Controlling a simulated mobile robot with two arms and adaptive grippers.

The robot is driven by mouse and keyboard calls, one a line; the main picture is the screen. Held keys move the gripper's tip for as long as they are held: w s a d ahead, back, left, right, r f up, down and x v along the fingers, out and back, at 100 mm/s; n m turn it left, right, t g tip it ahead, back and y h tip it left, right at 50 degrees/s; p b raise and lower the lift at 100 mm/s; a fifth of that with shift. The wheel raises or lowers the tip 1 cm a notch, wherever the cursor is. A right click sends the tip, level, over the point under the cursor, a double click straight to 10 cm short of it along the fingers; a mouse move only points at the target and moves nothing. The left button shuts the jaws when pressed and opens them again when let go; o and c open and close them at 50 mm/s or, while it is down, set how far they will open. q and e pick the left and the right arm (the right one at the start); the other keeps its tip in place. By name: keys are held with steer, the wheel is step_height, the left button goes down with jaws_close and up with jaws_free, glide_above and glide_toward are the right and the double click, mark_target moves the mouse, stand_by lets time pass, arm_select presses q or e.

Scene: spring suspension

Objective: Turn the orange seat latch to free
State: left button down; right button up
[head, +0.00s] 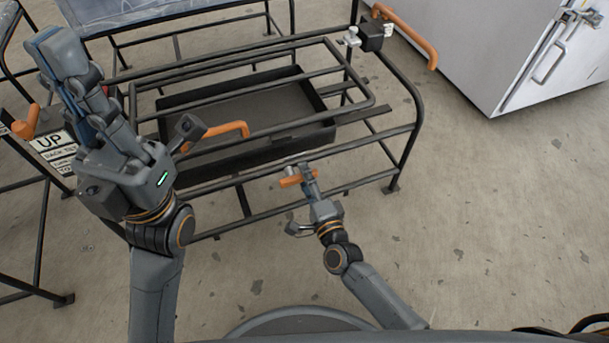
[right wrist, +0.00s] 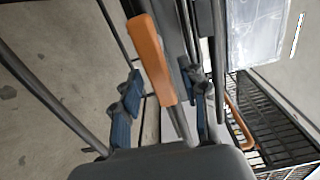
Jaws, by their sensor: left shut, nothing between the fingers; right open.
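A short orange lever (head: 291,182) sits at the front lower rail of the black seat frame, at my right gripper (head: 305,172). In the right wrist view the orange lever (right wrist: 152,60) stands between the two spread blue-tipped fingers of the right gripper (right wrist: 165,100), with room on both sides. I cannot tell whether it touches a finger. My left gripper (head: 58,55) is shut and empty, raised at the upper left, away from the lever. Which orange part is the seat latch is not labelled in view.
The black tubular seat frame (head: 400,128) holds a dark tray (head: 250,100). Other orange handles are at the tray's front left (head: 228,129), the upper right (head: 412,38) and the far left (head: 27,122), by an "UP" sign (head: 48,142). A white cabinet (head: 480,50) stands right. Floor at right is clear.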

steer(key=v, duration=1.1)
